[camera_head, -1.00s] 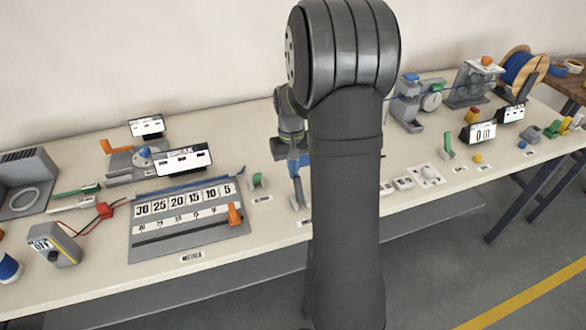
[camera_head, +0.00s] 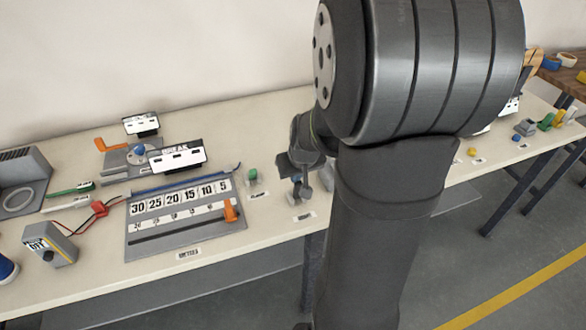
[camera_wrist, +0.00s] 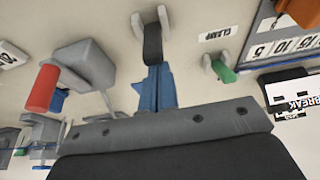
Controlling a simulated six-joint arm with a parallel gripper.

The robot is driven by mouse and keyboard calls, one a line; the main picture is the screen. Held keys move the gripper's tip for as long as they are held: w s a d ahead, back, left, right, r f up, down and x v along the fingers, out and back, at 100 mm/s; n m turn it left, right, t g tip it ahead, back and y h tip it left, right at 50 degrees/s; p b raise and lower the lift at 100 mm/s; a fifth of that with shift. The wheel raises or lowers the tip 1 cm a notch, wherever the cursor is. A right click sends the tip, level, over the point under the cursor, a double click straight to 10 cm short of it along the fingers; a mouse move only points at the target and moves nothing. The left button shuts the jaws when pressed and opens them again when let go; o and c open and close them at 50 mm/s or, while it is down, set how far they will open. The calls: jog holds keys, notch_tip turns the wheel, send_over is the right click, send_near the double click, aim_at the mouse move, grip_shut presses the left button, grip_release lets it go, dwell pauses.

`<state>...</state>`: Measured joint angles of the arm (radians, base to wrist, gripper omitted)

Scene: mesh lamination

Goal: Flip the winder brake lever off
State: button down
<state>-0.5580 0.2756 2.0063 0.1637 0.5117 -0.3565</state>
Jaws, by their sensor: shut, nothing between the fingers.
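A black lever (camera_wrist: 152,46) stands in a small light-grey bracket (camera_wrist: 138,24) at the top centre of the wrist view. It looks like the brake lever, but no label for it can be read there. My gripper (camera_wrist: 155,74) is shut, its blue fingers close together and empty. The fingertips overlap the near end of the black lever; I cannot tell whether they touch it. In the head view my gripper (camera_head: 297,181) is low over the table at the same small bracket (camera_head: 304,193), and the lever itself is mostly hidden.
A green lever (camera_wrist: 223,71) with a CLAMP label stands beside the bracket. A grey device with a red handle (camera_wrist: 42,88) is on the wrist view's left. A numbered board with an orange slider (camera_head: 231,211) lies left of my gripper.

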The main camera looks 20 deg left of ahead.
jog(key=shift+s+d+f, duration=0.2)
jog(key=shift+s+d, duration=0.65)
jog(key=shift+s, duration=0.05)
jog(key=shift+s+d+f, duration=0.4)
jog(key=shift+s+d, duration=0.1)
jog(key=shift+w+a+r, duration=0.25)
jog(key=shift+w, duration=0.05)
jog(key=w+a+r, duration=0.2)
jog(key=shift+w+r, duration=0.15)
jog(key=shift+r, duration=0.25)
jog(key=s+d+r, duration=0.5)
jog(key=r, duration=0.1)
jog(key=shift+s, duration=0.15)
jog(key=shift+f, duration=0.1)
